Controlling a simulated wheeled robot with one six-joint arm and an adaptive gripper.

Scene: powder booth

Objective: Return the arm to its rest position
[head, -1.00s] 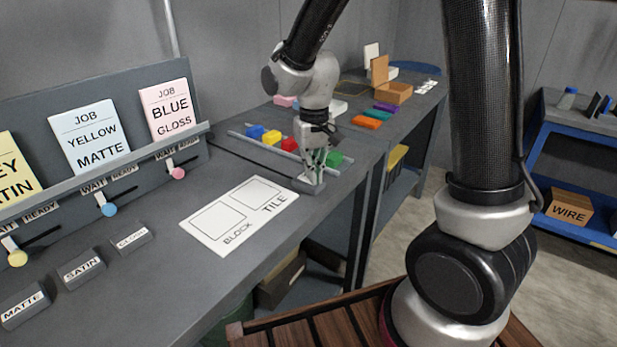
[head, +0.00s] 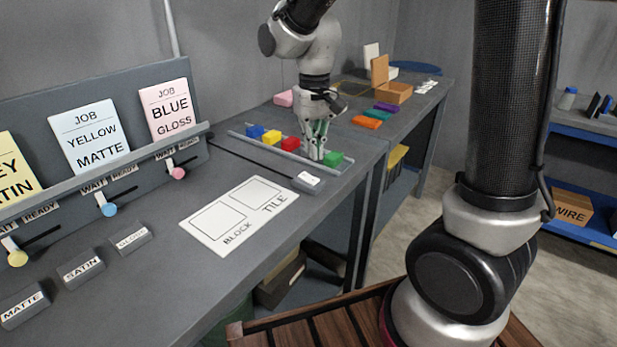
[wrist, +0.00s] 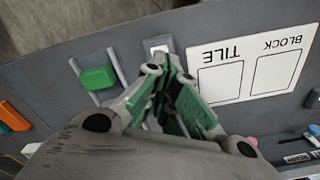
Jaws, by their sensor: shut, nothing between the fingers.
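My gripper (head: 318,155) is shut and empty above the grey bench, at the right end of the rail with the coloured blocks. In the wrist view my gripper (wrist: 176,78) shows its green-padded fingers together at the tips. A green block (head: 332,158) lies just right of the fingers in the head view, apart from them; it also shows in the wrist view (wrist: 97,79). The white-topped grey switch block (head: 306,181) stands just in front of the gripper. My arm reaches in from the top of the head view.
Red (head: 290,144), yellow (head: 271,137) and blue (head: 255,132) blocks sit along the rail. A white BLOCK and TILE card (head: 262,190) lies in front. Job cards (head: 167,108) stand on the left ledge. An open wooden box (head: 392,92) and coloured tiles (head: 366,122) lie behind.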

